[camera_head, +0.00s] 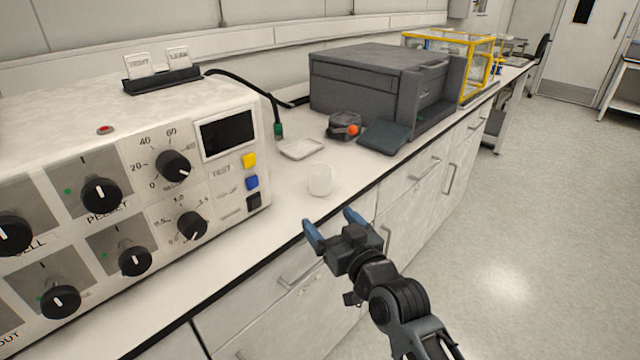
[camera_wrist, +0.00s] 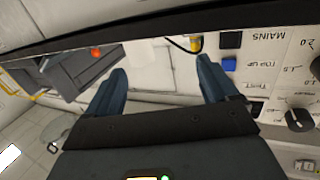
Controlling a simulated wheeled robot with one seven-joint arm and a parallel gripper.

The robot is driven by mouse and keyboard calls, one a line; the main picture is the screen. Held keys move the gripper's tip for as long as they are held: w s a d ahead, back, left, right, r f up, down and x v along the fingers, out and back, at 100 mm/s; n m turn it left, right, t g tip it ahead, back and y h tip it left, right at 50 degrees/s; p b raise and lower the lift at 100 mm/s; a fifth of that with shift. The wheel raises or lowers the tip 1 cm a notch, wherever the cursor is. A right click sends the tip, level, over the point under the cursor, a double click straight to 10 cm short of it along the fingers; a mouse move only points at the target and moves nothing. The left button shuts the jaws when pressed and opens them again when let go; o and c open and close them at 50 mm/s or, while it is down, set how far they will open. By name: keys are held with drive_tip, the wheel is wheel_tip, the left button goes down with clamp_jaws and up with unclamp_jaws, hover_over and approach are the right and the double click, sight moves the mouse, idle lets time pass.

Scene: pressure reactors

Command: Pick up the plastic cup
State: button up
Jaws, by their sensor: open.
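The plastic cup (camera_head: 319,180) is small, whitish and translucent. It stands upright on the white bench top near the front edge, right of the large control panel. My gripper (camera_head: 332,226) is open and empty, with its two blue fingers apart. It is in front of the bench edge, nearer the camera than the cup and not touching it. In the wrist view the open fingers (camera_wrist: 160,74) show, but I cannot make out the cup clearly there.
The control panel (camera_head: 225,190) with knobs and buttons stands left of the cup. Behind the cup lies a shallow white tray (camera_head: 300,148). A dark device with an orange ball (camera_head: 352,130) and a large grey machine (camera_head: 370,80) stand farther back. The floor at right is clear.

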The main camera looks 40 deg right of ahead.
sight(325, 176)
drive_tip(key=shift+h, duration=0.3)
drive_tip(key=w+d+r, duration=0.1)
drive_tip(key=w+d, duration=0.1)
drive_tip(key=w+d+r, duration=0.1)
drive_tip(key=d, duration=0.1)
drive_tip(key=w+d+r, duration=0.1)
drive_tip(key=w+d, duration=0.1)
drive_tip(key=shift+w+d+r, duration=0.3)
drive_tip(key=shift+r, duration=0.1)
drive_tip(key=shift+f+p+x, duration=0.15)
drive_tip(key=shift+p+x, duration=0.25)
drive_tip(key=shift+x, duration=1.4)
drive_tip(key=shift+f+p+x, duration=0.15)
drive_tip(key=shift+p+x, duration=0.25)
drive_tip(key=shift+x, duration=1.35)
drive_tip(key=shift+a, duration=0.1)
drive_tip(key=c, duration=1.1)
